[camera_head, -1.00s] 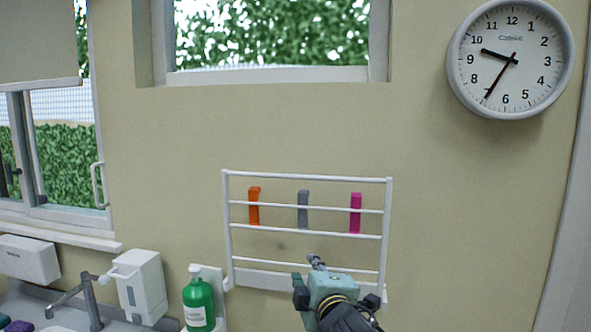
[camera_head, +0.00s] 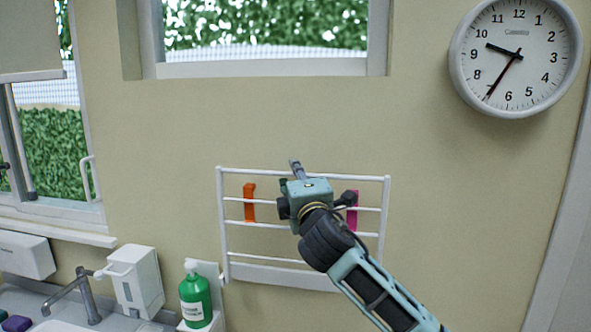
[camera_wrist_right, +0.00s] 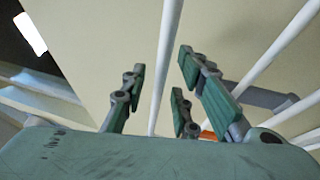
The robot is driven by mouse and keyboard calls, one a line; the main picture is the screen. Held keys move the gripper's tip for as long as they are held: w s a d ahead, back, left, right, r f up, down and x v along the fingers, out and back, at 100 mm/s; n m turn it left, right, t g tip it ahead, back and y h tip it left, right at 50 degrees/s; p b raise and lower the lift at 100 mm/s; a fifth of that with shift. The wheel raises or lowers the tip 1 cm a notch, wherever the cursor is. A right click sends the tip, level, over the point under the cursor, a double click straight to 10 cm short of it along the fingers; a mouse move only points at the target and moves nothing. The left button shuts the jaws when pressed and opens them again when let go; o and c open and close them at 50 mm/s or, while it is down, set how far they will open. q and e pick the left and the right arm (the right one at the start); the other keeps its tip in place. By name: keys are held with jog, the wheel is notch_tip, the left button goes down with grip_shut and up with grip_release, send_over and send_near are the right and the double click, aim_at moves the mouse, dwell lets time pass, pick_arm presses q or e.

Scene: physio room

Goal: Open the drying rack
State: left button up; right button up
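The white drying rack (camera_head: 304,173) is on the beige wall, its frame appearing upright and close to the wall. An orange peg (camera_head: 249,203) and a partly covered pink peg (camera_head: 352,212) hang on its bars. My right gripper (camera_head: 296,168) is in front of the rack, near its top bar, and hides part of the middle. In the right wrist view the gripper (camera_wrist_right: 162,70) has its fingers spread apart. A white rack bar (camera_wrist_right: 166,60) passes between them in the picture; I cannot tell whether they touch it. My left gripper is out of view.
A green pump bottle (camera_head: 196,300), a white dispenser (camera_head: 138,280) and a tap (camera_head: 80,292) are at the lower left by the sink. A clock (camera_head: 516,58) hangs upper right. The wall right of the rack is bare.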

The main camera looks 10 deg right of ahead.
jog(key=shift+w, duration=0.15)
grip_shut()
dwell(0.6)
